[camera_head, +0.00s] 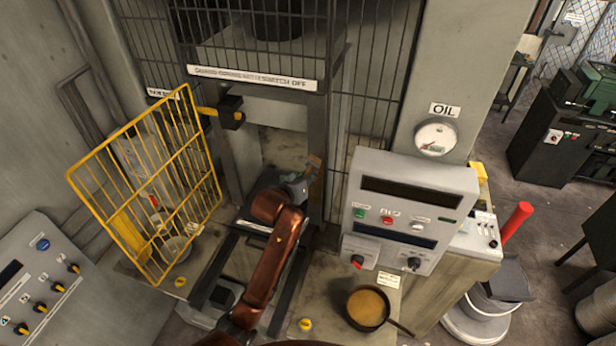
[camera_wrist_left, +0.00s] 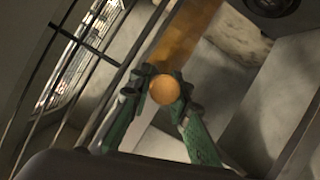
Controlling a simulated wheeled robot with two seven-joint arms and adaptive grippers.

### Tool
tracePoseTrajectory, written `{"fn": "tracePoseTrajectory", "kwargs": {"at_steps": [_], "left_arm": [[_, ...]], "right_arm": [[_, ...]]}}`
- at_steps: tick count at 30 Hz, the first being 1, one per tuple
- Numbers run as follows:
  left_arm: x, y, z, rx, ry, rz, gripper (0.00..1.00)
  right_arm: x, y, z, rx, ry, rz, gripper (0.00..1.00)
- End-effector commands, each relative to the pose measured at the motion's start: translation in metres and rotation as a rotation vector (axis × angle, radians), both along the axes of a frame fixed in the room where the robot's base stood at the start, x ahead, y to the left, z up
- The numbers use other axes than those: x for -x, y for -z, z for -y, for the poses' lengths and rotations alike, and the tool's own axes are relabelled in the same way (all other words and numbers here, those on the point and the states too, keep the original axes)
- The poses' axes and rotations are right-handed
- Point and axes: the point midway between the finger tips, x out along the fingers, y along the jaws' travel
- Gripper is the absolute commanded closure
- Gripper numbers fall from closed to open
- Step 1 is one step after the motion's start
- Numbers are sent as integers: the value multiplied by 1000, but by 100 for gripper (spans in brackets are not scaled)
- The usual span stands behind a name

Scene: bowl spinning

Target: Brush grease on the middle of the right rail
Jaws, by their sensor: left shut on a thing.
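My left gripper (camera_head: 300,184) is shut on the brush, in front of the press opening. In the left wrist view the green fingers (camera_wrist_left: 160,92) close around it, and the round orange end of the brush (camera_wrist_left: 163,89) faces the camera. A round pan (camera_head: 368,307) of amber grease stands on the ledge at lower right. My right gripper is not in view.
A yellow mesh guard (camera_head: 150,185) stands swung open on the left. A control box (camera_head: 408,212) with buttons stands right of the opening. A metal bowl (camera_head: 176,249) sits behind the guard. Dark bars of the cage (camera_head: 255,42) are above.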

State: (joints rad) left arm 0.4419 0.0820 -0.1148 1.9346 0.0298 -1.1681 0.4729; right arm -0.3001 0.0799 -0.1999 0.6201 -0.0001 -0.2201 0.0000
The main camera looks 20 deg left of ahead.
Motion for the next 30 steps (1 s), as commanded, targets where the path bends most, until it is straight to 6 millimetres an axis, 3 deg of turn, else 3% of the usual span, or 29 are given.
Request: {"fn": "tracePoseTrajectory", "kwargs": {"at_steps": [5,30], "left_arm": [[4,-2,0,1,0,5,100],[83,-1,-3,1,0,3,100]], "right_arm": [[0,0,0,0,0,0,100],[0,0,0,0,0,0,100]]}}
